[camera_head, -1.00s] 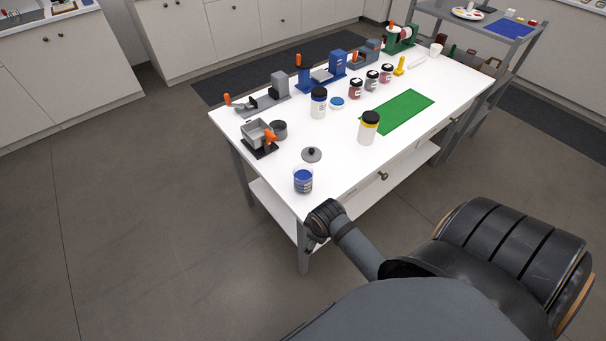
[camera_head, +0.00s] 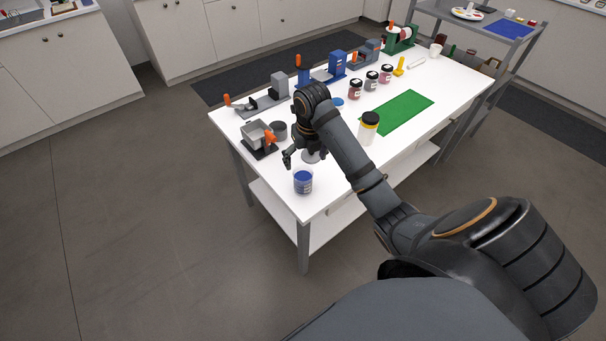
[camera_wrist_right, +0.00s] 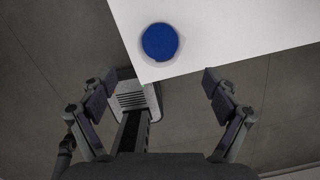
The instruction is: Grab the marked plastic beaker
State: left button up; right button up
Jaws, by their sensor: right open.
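The plastic beaker (camera_head: 303,181) is clear, with blue contents and markings on its side. It stands upright near the front left corner of the white table. In the right wrist view the beaker (camera_wrist_right: 160,42) shows from above as a blue disc close to the table corner. My right gripper (camera_head: 303,157) is above the table just behind the beaker, fingers pointing down and apart. In the right wrist view the open fingers (camera_wrist_right: 160,97) have nothing between them, and the beaker lies beyond them, apart. My left gripper is not in view.
A grey lid (camera_head: 311,156) lies behind the beaker, partly covered by my gripper. A grey box device (camera_head: 257,136) with an orange knob stands to the left.

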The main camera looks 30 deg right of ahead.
jog(key=n, duration=0.1)
jog(key=b, duration=0.3)
send_near(303, 175)
jog(key=s+a, duration=0.1)
jog(key=s, duration=0.1)
jog(key=shift+w+a+f, duration=0.1)
jog(key=shift+w+f, duration=0.1)
jog(key=shift+f, duration=1.35)
jog(key=shift+w+a+f, duration=0.1)
jog(key=shift+w+f, duration=0.05)
jog(key=shift+f, duration=1.35)
jog(key=c, duration=1.4)
